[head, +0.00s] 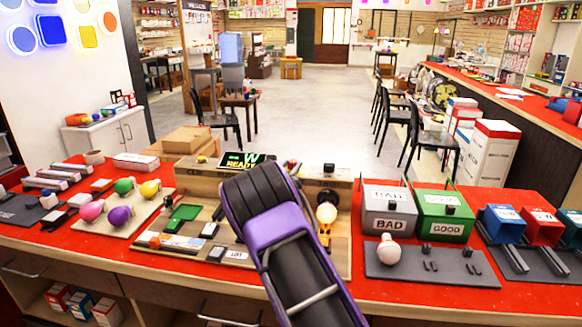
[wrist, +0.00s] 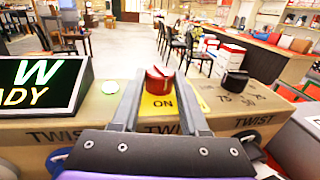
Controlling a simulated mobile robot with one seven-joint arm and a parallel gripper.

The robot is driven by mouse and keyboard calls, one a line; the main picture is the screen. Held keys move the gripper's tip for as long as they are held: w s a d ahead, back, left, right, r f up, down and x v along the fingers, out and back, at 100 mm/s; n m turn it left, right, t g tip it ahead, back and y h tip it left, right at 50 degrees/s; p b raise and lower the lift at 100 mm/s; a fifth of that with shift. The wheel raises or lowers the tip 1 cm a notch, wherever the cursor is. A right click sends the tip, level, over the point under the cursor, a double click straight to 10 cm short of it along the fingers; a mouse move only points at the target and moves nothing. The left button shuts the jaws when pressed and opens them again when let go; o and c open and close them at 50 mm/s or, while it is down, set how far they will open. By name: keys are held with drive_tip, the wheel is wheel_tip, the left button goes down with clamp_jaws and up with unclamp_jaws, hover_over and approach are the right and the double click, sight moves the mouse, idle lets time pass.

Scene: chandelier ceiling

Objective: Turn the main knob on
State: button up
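The red knob (wrist: 160,78) stands on a yellow patch marked ON, on top of a tan panel (wrist: 60,134). It shows in the wrist view between the tips of my gripper (wrist: 160,73). The gripper is open, one finger on each side of the knob, and I see no clear contact. In the head view my purple and black arm reaches over the bench and hides the gripper and most of the knob's area.
A black knob (wrist: 235,80) with numbers around it is to the right. A screen (head: 243,160) reading READY stands left. Grey BAD (head: 388,223) and green GOOD (head: 443,229) boxes stand farther right.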

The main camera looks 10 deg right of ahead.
clamp_jaws()
drive_tip(key=shift+w+a+r+m+g+h+p, duration=0.1)
drive_tip(key=shift+r+m+g+h+p, duration=0.1)
drive_tip(key=shift+m+g+h+p, duration=0.25)
drive_tip(key=shift+w+a+f+m+g+h+p, duration=0.1)
drive_tip(key=shift+m+g+h+p, duration=0.25)
drive_tip(key=shift+h, duration=0.3)
drive_tip(key=shift+a+m+g+h+p, duration=0.15)
drive_tip(key=shift+m+g+h, duration=0.15)
drive_tip(key=shift+m+h, duration=0.25)
drive_tip(key=shift+d, duration=0.15)
drive_tip(key=o, duration=0.6)
unclamp_jaws()
drive_tip(key=shift+f, duration=0.1)
